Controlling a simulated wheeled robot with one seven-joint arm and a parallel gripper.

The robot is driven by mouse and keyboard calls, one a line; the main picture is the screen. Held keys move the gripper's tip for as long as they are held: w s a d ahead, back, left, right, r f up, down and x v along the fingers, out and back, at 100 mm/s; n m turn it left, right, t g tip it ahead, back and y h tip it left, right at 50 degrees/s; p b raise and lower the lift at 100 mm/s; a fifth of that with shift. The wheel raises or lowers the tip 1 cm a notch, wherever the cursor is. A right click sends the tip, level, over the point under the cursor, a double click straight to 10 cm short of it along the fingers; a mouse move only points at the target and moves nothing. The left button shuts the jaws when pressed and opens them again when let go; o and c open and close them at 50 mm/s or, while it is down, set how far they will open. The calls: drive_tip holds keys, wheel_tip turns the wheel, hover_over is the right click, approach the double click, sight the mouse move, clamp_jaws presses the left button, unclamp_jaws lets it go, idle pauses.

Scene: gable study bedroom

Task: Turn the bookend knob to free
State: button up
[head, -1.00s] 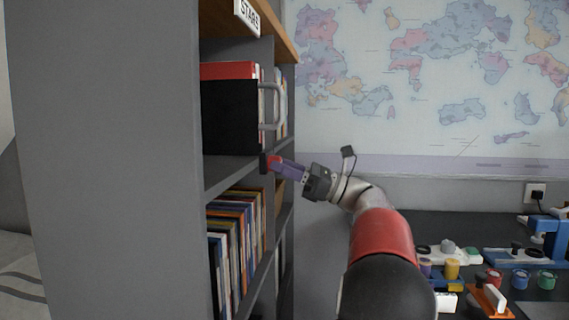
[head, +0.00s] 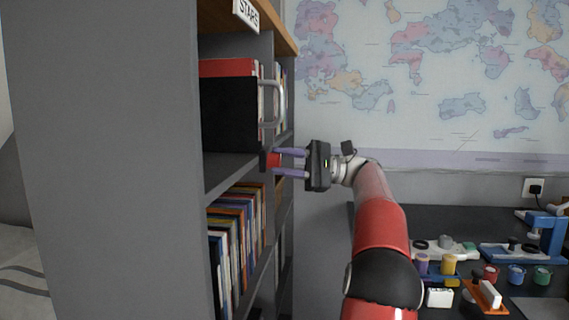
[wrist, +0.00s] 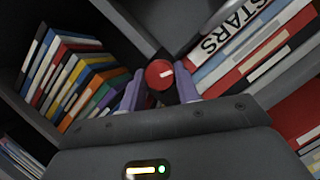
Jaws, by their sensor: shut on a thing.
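The bookend knob is a small red cylinder (head: 273,160) with a dark base, at the front edge of the shelf board. In the wrist view its round red face (wrist: 160,74) carries a short white mark. My gripper (head: 279,162) reaches it from the right. Its two purple fingers (wrist: 160,90) lie on either side of the knob and are shut on it; in the head view one finger is above the other. A pale grey loop handle (head: 273,104) stands above the knob, in front of the books.
A black box-like book (head: 230,115) and a red one (head: 228,68) fill the upper shelf. Several books (head: 236,222) stand on the shelf below. The grey bookcase side (head: 110,160) is at left. A dark desk with paint pots and blocks (head: 450,264) is at right.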

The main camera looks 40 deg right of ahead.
drive_tip(key=shift+r+n+g+h, duration=0.1)
drive_tip(key=shift+n+g+h, duration=0.25)
drive_tip(key=shift+n, duration=0.75)
drive_tip(key=shift+n+g+h, duration=0.15)
drive_tip(key=shift+n+g, duration=0.3)
drive_tip(key=shift+n, duration=0.65)
drive_tip(key=o, duration=1)
